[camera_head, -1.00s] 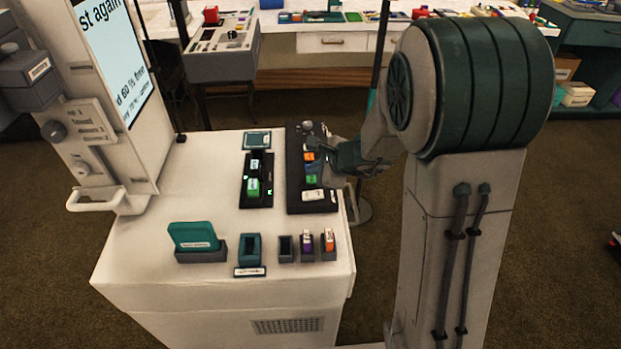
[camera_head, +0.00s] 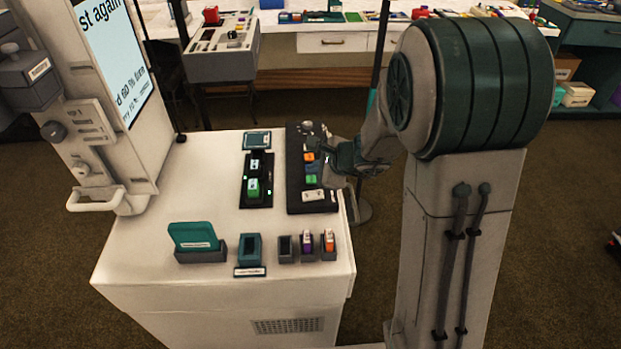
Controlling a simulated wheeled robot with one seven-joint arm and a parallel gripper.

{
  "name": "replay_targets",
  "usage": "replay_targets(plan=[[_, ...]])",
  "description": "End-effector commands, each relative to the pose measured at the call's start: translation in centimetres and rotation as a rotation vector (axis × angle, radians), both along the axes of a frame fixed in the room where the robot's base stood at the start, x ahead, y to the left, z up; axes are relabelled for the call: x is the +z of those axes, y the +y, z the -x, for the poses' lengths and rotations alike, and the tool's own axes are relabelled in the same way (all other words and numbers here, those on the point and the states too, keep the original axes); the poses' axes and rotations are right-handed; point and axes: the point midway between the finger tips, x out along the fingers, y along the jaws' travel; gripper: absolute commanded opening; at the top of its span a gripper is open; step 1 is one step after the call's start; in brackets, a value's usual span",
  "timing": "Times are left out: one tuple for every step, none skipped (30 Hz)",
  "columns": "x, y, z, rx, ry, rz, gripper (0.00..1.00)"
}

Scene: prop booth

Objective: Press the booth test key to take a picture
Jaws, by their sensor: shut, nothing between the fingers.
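A black key panel (camera_head: 294,183) lies along the right edge of the white booth counter (camera_head: 215,205). It carries a grey knob at its far end, an orange key (camera_head: 309,157), a dark blue key, a green key (camera_head: 311,179) and a white key (camera_head: 313,195) nearest me. The labels are too small to read, so I cannot tell which is the test key. My gripper (camera_head: 337,160) is shut and empty at the panel's right edge, beside the orange and blue keys. I cannot tell whether it touches the panel.
A booth screen (camera_head: 112,60) with partly cut-off text stands at left. A black dock with green-white pieces (camera_head: 253,188) lies left of the panel. A thin dark pole rises behind my gripper.

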Motion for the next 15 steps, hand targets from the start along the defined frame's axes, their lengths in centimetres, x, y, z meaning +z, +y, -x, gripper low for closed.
replay_targets(plan=[[0.0,0.0,0.0,0.0,0.0,0.0,0.0],[0.0,0.0,0.0,0.0,0.0,0.0,0.0],[0.0,0.0,0.0,0.0,0.0,0.0,0.0],[0.0,0.0,0.0,0.0,0.0,0.0,0.0],[0.0,0.0,0.0,0.0,0.0,0.0,0.0],[0.0,0.0,0.0,0.0,0.0,0.0,0.0],[-0.03,-0.01,0.0,0.0,0.0,0.0,0.0],[-0.06,0.0,0.0,0.0,0.0,0.0,0.0],[-0.15,-0.01,0.0,0.0,0.0,0.0,0.0],[-0.23,0.0,-0.01,0.0,0.0,0.0,0.0],[-0.32,0.0,0.0,0.0,0.0,0.0,0.0],[-0.45,0.0,-0.01,-0.001,-0.001,0.0,0.0],[-0.56,0.0,0.0,0.0,-0.001,0.0,0.0],[-0.66,-0.01,0.0,0.0,-0.001,0.0,0.0],[-0.79,0.0,0.0,0.001,-0.001,0.0,0.0]])
